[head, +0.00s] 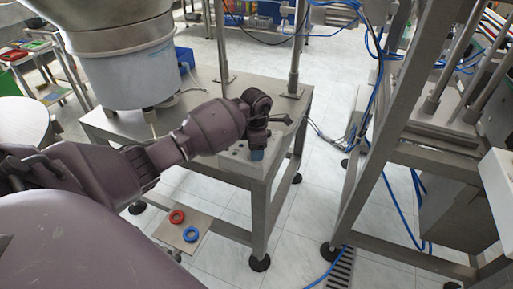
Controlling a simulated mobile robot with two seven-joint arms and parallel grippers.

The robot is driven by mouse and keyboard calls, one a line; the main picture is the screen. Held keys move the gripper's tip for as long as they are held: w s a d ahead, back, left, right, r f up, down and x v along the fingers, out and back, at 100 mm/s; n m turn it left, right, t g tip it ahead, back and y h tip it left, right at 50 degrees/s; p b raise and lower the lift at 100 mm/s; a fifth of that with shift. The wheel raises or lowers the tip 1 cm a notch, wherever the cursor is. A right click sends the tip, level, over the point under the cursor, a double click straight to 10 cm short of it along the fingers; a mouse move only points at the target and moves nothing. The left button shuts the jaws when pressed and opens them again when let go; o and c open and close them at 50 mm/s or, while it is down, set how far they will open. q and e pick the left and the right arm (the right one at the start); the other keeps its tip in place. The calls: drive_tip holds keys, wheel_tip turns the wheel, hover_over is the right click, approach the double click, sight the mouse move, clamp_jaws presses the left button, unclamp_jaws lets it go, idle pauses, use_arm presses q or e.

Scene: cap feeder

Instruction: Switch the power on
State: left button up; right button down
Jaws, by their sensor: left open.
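My left gripper (272,126) is at the end of the dark arm that comes in from the left. It is over the right front part of the metal table (290,92), and its jaws are open. A small blue-grey part (257,154) shows just below the gripper; I cannot tell whether they touch. A low light panel (236,153) with small dark spots lies on the table beside it, partly hidden by my arm. I cannot make out which part is the power switch. My right gripper is not in view.
The large feeder bowl (120,72) stands on the table's left. A tan plate (172,234) below bears a red ring (177,216) and a blue ring (191,235). A metal frame (372,160) with blue cables stands right. Tiled floor (310,210) is free between.

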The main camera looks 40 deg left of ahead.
use_arm(q)
drive_tip(key=c, duration=0.9)
